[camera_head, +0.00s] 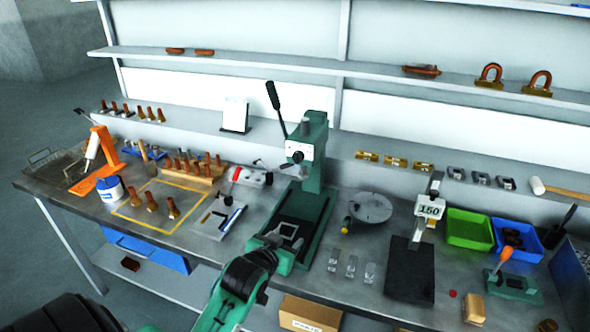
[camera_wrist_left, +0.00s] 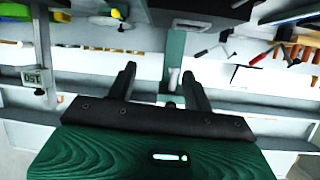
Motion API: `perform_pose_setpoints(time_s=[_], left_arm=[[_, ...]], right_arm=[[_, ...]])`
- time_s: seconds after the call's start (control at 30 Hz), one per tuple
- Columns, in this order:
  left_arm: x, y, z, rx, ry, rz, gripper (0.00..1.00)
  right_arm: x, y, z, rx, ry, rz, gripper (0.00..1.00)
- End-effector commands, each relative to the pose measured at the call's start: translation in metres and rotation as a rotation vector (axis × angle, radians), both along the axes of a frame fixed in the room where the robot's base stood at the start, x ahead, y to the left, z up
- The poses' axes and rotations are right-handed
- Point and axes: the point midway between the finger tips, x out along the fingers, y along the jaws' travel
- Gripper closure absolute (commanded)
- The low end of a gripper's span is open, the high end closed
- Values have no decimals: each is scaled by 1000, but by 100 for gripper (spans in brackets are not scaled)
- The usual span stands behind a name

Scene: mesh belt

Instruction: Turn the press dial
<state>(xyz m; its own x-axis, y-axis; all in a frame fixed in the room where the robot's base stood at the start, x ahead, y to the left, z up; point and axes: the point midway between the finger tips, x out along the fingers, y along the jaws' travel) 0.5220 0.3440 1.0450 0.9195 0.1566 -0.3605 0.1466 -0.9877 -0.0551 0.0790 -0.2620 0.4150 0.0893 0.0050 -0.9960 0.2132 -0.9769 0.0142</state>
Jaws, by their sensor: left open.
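The green press (camera_head: 314,160) stands at the middle of the bench, with a dark lever angled up to the left. Its white face (camera_head: 300,151) carries a small dark dial knob (camera_head: 297,157) on the front of the head. My left gripper (camera_head: 283,238) is open and empty, low in front of the press and apart from the dial. In the left wrist view, which looks upside down, the two dark fingers (camera_wrist_left: 160,73) are spread, with the green press column (camera_wrist_left: 175,48) beyond them. A pale part shows between the fingers; I cannot tell whether it is the dial. My right gripper is not seen.
Shelves run behind.

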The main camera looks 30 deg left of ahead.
Motion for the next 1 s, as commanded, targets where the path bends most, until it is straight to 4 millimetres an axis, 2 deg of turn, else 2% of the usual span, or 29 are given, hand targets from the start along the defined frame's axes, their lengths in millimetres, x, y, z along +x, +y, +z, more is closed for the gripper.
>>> perform_pose_setpoints(time_s=[0.03,0.1,0.2,0.3,0.47,1.0], left_arm=[[11,12,33,4,-94,20,48],[20,25,68,10,-200,43,48],[26,39,104,13,-311,65,48],[30,45,122,17,-365,76,48],[44,50,128,18,-377,78,48],[138,72,127,18,-373,78,48]], right_arm=[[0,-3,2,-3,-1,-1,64],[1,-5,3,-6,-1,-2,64],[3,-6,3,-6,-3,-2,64],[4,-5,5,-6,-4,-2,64],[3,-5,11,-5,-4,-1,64],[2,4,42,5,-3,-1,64]])
